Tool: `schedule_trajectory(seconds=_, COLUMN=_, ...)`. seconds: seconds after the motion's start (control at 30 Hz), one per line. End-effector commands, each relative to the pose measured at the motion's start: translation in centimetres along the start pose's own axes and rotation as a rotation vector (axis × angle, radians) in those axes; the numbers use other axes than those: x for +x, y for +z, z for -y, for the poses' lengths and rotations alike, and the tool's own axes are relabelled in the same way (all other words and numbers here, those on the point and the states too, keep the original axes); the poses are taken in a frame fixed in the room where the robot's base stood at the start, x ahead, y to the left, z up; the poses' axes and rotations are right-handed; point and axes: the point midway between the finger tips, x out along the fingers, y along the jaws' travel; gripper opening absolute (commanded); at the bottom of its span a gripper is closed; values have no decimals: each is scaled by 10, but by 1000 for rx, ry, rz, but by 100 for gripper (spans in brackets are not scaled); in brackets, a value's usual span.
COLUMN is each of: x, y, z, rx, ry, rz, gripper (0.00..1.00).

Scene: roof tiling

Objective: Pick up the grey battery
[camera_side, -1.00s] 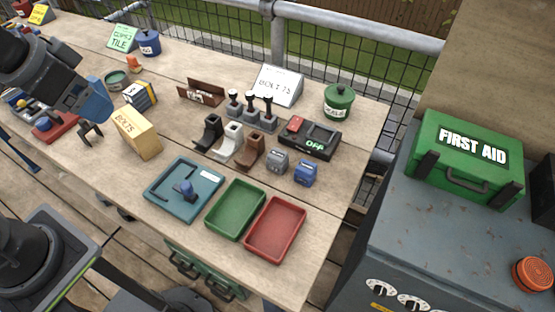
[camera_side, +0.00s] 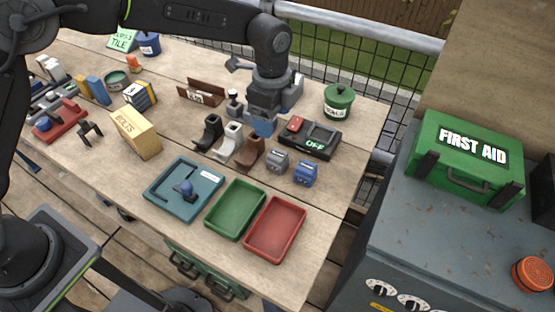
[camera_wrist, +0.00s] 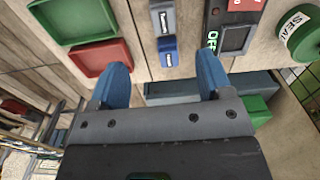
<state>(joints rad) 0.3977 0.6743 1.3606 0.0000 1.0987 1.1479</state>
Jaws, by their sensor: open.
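The grey battery (camera_side: 277,160) stands on the bench in the side view, just left of a blue battery (camera_side: 305,173). In the wrist view the grey battery (camera_wrist: 162,18) is at the top centre, with the blue battery (camera_wrist: 167,52) below it. My gripper (camera_side: 262,128) is above the bench, behind the grey battery in the side view, pointing down. In the wrist view its two blue fingers (camera_wrist: 162,78) are spread apart with nothing between them. Both batteries show ahead of the fingertips, untouched.
A dark charger box (camera_side: 310,138) reading OFF lies right of my gripper. Black, white and brown holders (camera_side: 229,143) stand to its left. Green (camera_side: 236,211) and red (camera_side: 275,228) trays lie in front. A green pot (camera_side: 338,101) stands behind.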

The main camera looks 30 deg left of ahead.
Motion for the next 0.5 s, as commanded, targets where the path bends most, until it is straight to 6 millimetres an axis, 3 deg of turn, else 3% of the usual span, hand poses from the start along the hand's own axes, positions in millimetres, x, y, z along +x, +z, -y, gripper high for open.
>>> schedule_trajectory(seconds=0.17, x=20, y=-5, z=1, rx=30, ry=11, rz=5, gripper=72)
schedule_trajectory(seconds=0.5, x=81, y=-4, z=1, rx=26, ry=10, rz=4, gripper=72)
